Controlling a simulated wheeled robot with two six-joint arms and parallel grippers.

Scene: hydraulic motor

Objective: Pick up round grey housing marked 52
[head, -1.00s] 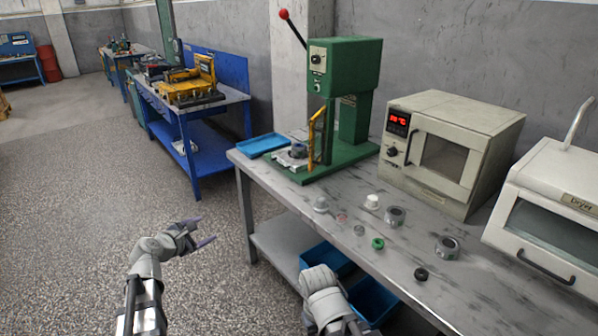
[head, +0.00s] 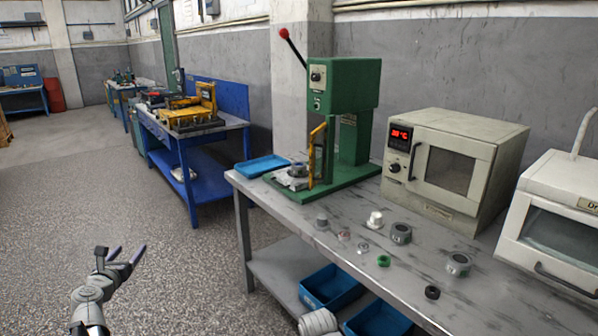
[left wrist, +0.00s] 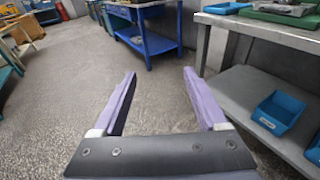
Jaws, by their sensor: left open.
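One grey housing (head: 400,233) stands near the bench middle and another (head: 458,264) stands further right, toward the front. I cannot read a 52 on either. My left gripper (head: 130,248) is open and empty, over the floor left of the bench, well apart from the housings. In the left wrist view its two purple fingers (left wrist: 159,75) are spread with only floor between them. My right gripper is out of view.
Small parts lie around the housings: a white cap (head: 375,219), a green ring (head: 383,260) and a black ring (head: 432,292). A green press (head: 345,125) and an oven (head: 455,160) stand behind. Blue bins (head: 331,287) sit on the lower shelf.

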